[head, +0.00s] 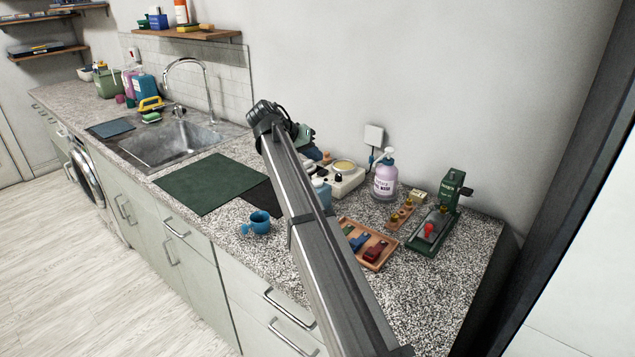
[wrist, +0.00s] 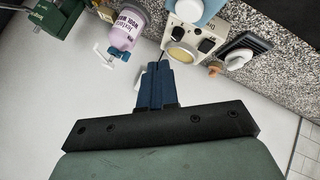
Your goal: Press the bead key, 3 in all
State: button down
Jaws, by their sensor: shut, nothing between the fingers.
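I cannot make out for certain which part is the bead key. A cream box-shaped device (head: 345,178) with a round pale-yellow top and dark knobs stands at the back of the counter. It also shows in the wrist view (wrist: 187,38), beyond my fingertips. My gripper (head: 314,154) is raised near the wall, left of and above this device, with my arm crossing in front of the counter. In the wrist view its blue fingers (wrist: 156,70) are together and empty, apart from the device. My arm hides part of the counter in the head view.
A lilac pump bottle (head: 385,178) stands right of the device. A green press (head: 438,222) with a red knob is at the right end. A wooden tray (head: 372,262), a blue cup (head: 258,222) and a green mat (head: 208,183) lie nearer. The sink (head: 172,143) is left.

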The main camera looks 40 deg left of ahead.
aim_at(314, 182)
notch_tip(314, 182, up, 4)
jog(key=shift+f, duration=0.1)
dwell(0.4)
jog(key=shift+f, duration=0.1)
jog(key=shift+f, duration=4.35)
jog(key=shift+f, duration=0.9)
jog(key=shift+r, duration=0.9)
